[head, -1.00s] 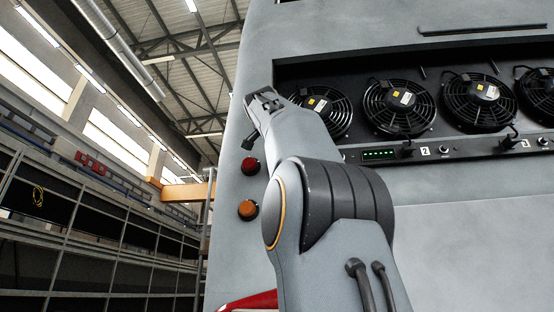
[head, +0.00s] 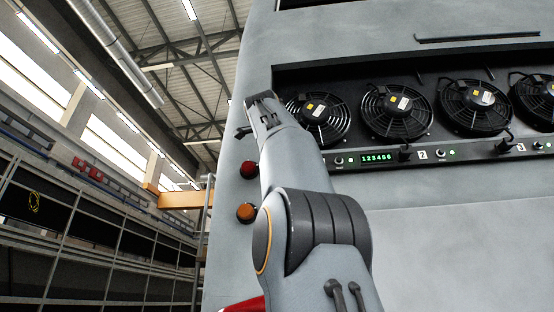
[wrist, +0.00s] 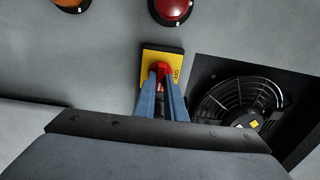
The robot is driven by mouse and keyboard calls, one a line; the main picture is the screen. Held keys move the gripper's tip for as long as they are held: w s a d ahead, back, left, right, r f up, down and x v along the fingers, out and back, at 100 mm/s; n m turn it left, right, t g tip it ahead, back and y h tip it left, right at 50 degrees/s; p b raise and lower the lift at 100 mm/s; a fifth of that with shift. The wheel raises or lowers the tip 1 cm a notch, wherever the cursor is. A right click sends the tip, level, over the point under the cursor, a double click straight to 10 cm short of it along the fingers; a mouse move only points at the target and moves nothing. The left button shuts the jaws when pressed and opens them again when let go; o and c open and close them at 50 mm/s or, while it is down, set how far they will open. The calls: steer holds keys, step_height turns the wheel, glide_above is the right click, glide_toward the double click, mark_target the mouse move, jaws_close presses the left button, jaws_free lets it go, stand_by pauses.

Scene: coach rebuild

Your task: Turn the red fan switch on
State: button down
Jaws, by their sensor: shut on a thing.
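The red fan switch is a red knob (wrist: 163,68) on a yellow plate (wrist: 149,58), fixed to the grey wall in the wrist view. My gripper (wrist: 165,82) has its two blue-grey fingers close together on the knob, one on each side. Lettering shows sideways at the plate's right, too small to read surely. In the head view my arm's end reaches up to the wall left of the fans; the switch and the fingertips are hidden there.
A red lamp (head: 249,169) and an orange lamp (head: 246,212) sit on the wall beside my arm. Several black fans (head: 396,112) stand in a recess to the right, above a panel with a lit green display (head: 378,157). Shelving lies far left.

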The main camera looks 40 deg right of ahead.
stand_by(0.5)
steer(key=c, duration=1.8)
jaws_free()
steer(key=shift+s+d, duration=0.1)
steer(key=shift+b+v, duration=1.55)
steer(key=shift+v, duration=2.35)
